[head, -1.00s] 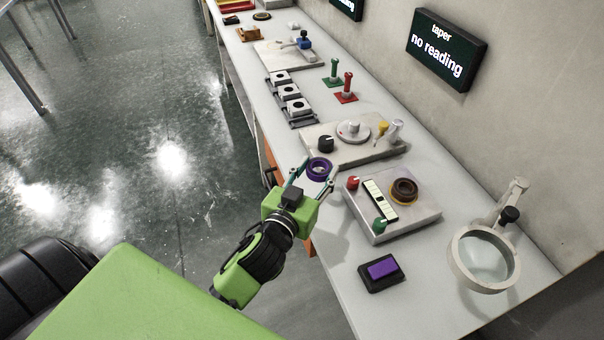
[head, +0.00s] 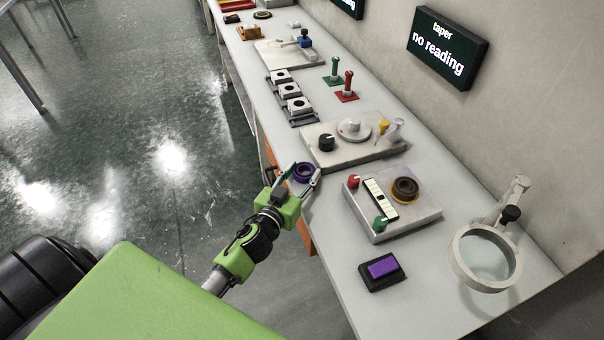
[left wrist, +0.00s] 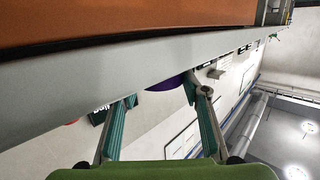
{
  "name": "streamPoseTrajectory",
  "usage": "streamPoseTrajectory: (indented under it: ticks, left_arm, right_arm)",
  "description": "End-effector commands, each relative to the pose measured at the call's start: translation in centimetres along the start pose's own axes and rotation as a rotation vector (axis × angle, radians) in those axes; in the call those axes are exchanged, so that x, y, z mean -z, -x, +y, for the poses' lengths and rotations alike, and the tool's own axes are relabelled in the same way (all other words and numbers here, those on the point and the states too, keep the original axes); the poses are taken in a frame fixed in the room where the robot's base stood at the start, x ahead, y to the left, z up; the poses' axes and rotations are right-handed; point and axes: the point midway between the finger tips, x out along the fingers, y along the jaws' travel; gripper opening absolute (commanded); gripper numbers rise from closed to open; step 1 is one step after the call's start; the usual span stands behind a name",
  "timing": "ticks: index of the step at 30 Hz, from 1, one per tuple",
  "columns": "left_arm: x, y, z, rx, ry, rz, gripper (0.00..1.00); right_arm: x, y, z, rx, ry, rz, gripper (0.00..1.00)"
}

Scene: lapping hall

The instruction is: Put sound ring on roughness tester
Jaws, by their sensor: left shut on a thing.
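My left gripper (head: 302,178) is shut on a purple ring (head: 304,172) at the left edge of the bench. In the left wrist view the fingers (left wrist: 160,110) reach up on both sides, and only a purple sliver of the ring (left wrist: 165,82) shows past the bench edge. A light plate with a round stage (head: 354,129), black knob and yellow and clear parts stands just beyond the ring. A grey box (head: 415,218) with a pale strip, red and green knobs and a brown ring stands to the right. I cannot tell which is the roughness tester. My right gripper is out of view.
A purple pad in a black tray (head: 382,270) and a ring-shaped magnifier (head: 485,258) stand at the near end. Three square blocks (head: 290,97) and red and green posts (head: 347,86) stand farther back. A wall screen (head: 447,47) reads "taper no reading".

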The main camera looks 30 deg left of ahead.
Motion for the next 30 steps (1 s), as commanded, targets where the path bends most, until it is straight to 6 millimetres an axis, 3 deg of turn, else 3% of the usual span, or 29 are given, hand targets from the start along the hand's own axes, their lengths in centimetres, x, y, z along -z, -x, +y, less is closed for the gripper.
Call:
streamPoseTrajectory:
  ticks: [7,8,9,24,30]
  left_arm:
    - [-0.4,-0.1,0.0,0.000,-0.001,0.000,0.16]
    - [-0.3,0.0,0.0,0.000,-0.001,0.000,0.47]
    - [-0.3,0.0,0.0,0.000,-0.002,0.000,0.57]
    - [-0.5,0.0,0.0,-0.002,-0.004,0.000,0.58]
    - [-0.7,4.2,0.5,0.000,0.003,-0.003,0.58]
  right_arm:
    - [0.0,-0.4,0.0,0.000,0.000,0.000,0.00]
    - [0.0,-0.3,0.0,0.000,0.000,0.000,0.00]
    - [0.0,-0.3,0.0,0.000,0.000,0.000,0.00]
    - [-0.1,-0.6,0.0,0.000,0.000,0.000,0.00]
    - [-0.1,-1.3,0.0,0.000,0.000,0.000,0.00]
